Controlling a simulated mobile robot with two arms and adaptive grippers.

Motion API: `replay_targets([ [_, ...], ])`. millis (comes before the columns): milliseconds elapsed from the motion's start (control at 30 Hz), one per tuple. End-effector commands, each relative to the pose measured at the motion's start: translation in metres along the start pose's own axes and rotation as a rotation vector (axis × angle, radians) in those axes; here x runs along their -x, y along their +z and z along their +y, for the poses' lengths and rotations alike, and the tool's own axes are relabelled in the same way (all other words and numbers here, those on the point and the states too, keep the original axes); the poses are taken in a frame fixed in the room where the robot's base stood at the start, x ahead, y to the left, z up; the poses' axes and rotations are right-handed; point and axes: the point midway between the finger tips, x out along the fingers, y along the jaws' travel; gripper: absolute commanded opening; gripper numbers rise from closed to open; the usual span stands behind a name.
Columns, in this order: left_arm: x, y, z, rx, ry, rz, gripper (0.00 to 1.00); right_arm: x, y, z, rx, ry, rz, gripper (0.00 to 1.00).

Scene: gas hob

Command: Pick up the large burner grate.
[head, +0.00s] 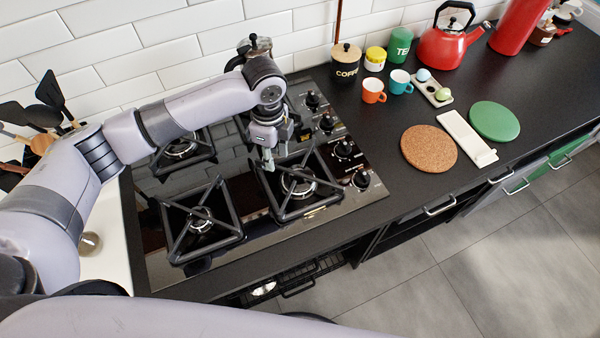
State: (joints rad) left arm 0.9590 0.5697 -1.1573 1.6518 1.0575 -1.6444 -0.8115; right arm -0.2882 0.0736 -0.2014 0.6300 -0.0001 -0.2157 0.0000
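A black gas hob (157,263) carries several black square burner grates. The front right grate (325,182) lies flat around a wide burner and looks the largest. The front left grate (183,238) also lies flat around a smaller burner. My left gripper (268,160) points down at the far left corner of the front right grate, its fingertips at or just above the bar there. Contact and finger gap are too small to make out. My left arm partly covers the grates at the back. My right gripper is out of view.
Control knobs (343,149) line the hob's right side. Farther right stand a coffee jar (346,62), orange cup (373,91), teal cup (400,82) and red kettle (446,46). A cork mat (428,148) lies on the dark counter. Counter between hob and mat is clear.

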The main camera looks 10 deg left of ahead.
Motion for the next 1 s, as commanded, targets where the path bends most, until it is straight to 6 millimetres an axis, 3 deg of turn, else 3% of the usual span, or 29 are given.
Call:
replay_targets([
  [233, -0.034, 0.002, 0.004, 0.001, 0.002, -0.002, 0.30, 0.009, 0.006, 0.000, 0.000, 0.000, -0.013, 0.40],
  [533, -0.040, 0.002, 0.003, 0.000, 0.000, -0.002, 0.30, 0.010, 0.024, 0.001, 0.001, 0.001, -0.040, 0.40],
  [1000, -0.039, 0.002, 0.003, 0.001, 0.000, -0.002, 0.00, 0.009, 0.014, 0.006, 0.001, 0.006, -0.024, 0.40],
])
